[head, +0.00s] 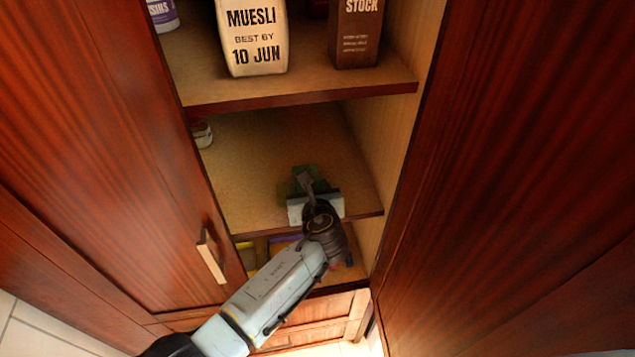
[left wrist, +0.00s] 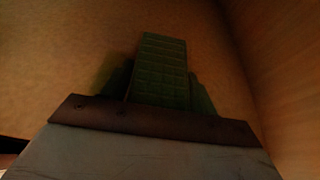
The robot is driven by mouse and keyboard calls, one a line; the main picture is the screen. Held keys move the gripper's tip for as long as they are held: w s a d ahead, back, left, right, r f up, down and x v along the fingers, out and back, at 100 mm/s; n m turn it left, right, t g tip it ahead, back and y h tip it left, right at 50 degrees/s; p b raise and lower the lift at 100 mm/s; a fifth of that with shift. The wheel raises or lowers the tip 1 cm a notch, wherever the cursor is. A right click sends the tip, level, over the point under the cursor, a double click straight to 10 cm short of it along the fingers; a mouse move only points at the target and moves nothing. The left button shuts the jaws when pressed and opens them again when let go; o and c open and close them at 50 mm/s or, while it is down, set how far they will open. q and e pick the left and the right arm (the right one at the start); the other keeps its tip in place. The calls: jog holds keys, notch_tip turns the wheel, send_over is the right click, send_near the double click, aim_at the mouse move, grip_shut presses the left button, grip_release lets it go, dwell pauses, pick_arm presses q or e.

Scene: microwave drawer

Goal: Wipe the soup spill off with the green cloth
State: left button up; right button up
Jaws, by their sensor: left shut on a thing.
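The green cloth (head: 290,188) is on the middle shelf (head: 260,150) of the open cupboard, toward its right front. My left gripper (head: 306,182) reaches in from below and is shut on the cloth. In the left wrist view the dark green cloth (left wrist: 118,85) shows on both sides of the gripper's ridged finger (left wrist: 163,70), low at the shelf surface. I cannot make out a soup spill in either view. My right gripper is not in view.
A muesli bag (head: 254,38) and a brown stock carton (head: 356,35) stand on the upper shelf. A small jar (head: 201,134) stands at the middle shelf's left. A door with a handle (head: 211,256) is at left, and the cupboard's side wall (left wrist: 285,60) is close on the right.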

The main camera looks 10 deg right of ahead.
pick_arm(q)
jog(key=shift+a+f, duration=0.15)
jog(key=shift+a, duration=1.1)
jog(key=shift+a+f, duration=0.15)
jog(key=shift+a, duration=2.7)
jog(key=shift+d, duration=0.1)
